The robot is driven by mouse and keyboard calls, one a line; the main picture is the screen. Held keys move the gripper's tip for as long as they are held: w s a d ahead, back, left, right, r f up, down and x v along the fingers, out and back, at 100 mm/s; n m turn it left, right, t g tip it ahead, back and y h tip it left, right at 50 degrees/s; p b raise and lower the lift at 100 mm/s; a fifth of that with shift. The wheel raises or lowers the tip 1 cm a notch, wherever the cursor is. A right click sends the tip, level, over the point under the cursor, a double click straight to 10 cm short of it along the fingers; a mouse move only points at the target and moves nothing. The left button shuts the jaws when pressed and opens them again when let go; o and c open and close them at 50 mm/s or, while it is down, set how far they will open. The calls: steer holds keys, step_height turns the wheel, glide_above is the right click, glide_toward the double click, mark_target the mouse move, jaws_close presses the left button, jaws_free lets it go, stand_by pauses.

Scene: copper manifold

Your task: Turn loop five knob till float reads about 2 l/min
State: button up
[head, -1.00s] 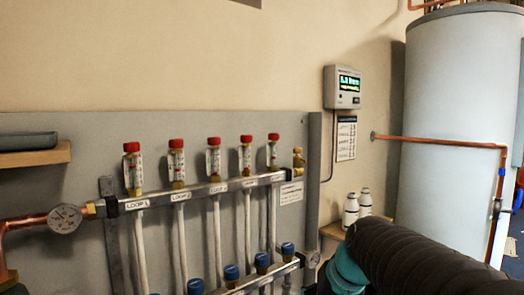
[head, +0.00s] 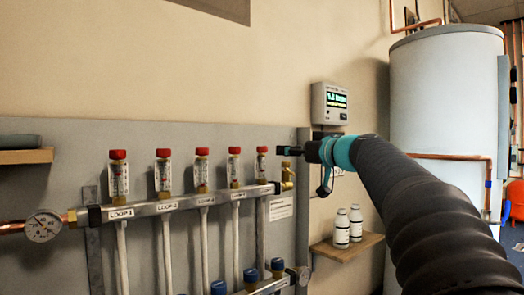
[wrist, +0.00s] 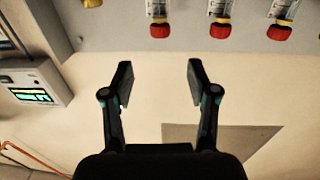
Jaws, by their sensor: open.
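The loop five knob (head: 262,149) is the red cap at the right end of the row, above a clear float gauge (head: 262,164). In the head view my gripper (head: 284,151) is just right of it, pointing left. In the wrist view, which is upside down, the knob (wrist: 160,30) lies ahead between the line of the open fingers (wrist: 158,76), with a gap between. The fingers are empty. The float is too small to read. A wall display (head: 330,103) has lit green digits too blurred to read surely.
Other red knobs (head: 234,150) stand left along the manifold bar (head: 150,208). A brass valve (head: 288,176) sits right of loop five, below my gripper. A shelf (head: 345,247) with two white bottles (head: 342,228) is lower right. The wall above the knobs is clear.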

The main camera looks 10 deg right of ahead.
mark_target(265, 148)
steer(key=p+x, duration=0.3)
steer(key=x, duration=0.9)
steer(key=shift+p, duration=0.3)
steer(key=shift+x, duration=0.85)
jaws_close()
